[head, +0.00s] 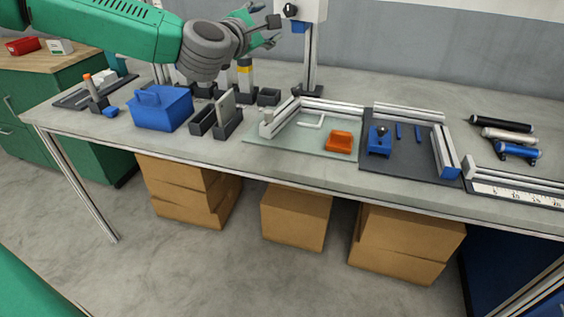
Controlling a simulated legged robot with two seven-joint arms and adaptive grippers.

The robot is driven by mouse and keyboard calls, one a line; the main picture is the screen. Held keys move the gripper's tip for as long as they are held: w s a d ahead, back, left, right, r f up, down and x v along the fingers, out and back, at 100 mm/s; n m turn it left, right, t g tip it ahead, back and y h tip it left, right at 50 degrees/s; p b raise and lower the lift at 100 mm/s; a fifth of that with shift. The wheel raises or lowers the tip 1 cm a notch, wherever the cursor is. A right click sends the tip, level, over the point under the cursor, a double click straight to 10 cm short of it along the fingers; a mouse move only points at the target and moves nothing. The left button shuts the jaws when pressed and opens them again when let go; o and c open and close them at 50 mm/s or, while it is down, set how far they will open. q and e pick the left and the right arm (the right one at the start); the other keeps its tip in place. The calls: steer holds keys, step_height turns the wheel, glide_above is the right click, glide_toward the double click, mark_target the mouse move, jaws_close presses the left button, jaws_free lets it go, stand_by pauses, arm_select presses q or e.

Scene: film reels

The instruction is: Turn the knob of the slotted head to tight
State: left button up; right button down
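A white box-shaped head (312,10) stands on an upright aluminium post (309,60) at the back of the bench, cut off by the top edge of the picture. It carries a round black knob (290,10) on its front and a blue part (299,27) below. I cannot make out a slot or the knob's exact setting. My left gripper (273,31) is just left of and slightly below the knob, apart from it in the picture. Its dark-tipped fingers are spread, with nothing between them. My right gripper is not in view.
A blue caddy (160,108), dark holders (215,121) and a post with a yellow band (245,72) stand below my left arm. A glass-like plate (265,138) bears an orange block (338,141). A dark mat (400,168) with blue parts lies right. Cardboard boxes (295,217) sit underneath.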

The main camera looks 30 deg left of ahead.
arm_select(q)
steer(key=s+d+f+m+g+h, duration=0.1)
steer(key=s+d+f+m+g, duration=0.1)
steer(key=f, duration=0.7)
steer(key=s+d+f+m+g+h, duration=0.1)
steer(key=s+d+f+m, duration=0.3)
steer(key=f, duration=0.5)
steer(key=s+d+f+m+g+h, duration=0.1)
steer(key=s+d+f+m+g, duration=0.3)
steer(key=f, duration=0.5)
steer(key=shift+d+f+m+p, duration=0.2)
steer(key=shift+d+m+p, duration=0.1)
steer(key=shift+d+m, duration=0.8)
steer(key=shift+a, duration=0.15)
